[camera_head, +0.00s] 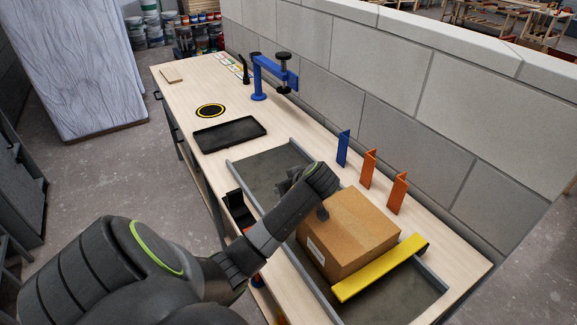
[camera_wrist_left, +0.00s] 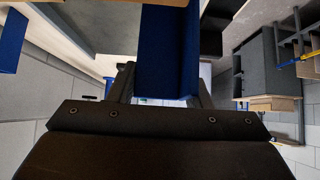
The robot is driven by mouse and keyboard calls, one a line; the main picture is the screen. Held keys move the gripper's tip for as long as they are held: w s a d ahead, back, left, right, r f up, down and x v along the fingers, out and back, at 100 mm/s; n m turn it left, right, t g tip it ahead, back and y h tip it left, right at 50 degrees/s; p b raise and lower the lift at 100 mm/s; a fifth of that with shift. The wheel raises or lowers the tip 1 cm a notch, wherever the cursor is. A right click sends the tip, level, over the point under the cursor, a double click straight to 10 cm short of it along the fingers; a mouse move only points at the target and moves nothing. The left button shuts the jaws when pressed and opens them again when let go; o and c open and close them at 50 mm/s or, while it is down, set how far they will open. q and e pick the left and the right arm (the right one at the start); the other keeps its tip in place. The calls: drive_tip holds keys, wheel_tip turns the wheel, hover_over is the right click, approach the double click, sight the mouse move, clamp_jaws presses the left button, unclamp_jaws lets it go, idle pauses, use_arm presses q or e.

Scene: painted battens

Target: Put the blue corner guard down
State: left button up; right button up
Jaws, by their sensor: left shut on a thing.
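My left gripper (camera_wrist_left: 163,88) is shut on a blue corner guard (camera_wrist_left: 167,45), which shows between its fingers in the left wrist view. In the head view my left arm reaches across to just above and behind the cardboard box; its wrist (camera_head: 318,182) hides the fingers and the held guard. A second blue corner guard (camera_head: 343,148) stands upright on the workbench near the wall. A blue piece at the left edge of the left wrist view (camera_wrist_left: 12,38) may be that one. My right gripper is not in view.
The cardboard box (camera_head: 350,235) sits on a grey sunken strip (camera_head: 262,172) in the workbench. A yellow guard (camera_head: 380,268) lies by its near right side. Two orange guards (camera_head: 367,168) stand along the wall. A black tray (camera_head: 230,134), yellow-black ring (camera_head: 210,110) and blue clamp (camera_head: 258,80) are farther back.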

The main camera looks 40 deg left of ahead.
use_arm(q)
wheel_tip(320, 180, down, 4)
drive_tip(key=shift+r+p, duration=0.1)
drive_tip(key=shift+p, duration=0.25)
drive_tip(key=shift+f, duration=0.2)
drive_tip(key=o, duration=1.4)
drive_tip(key=shift+c, duration=0.2)
drive_tip(key=shift+r, duration=0.1)
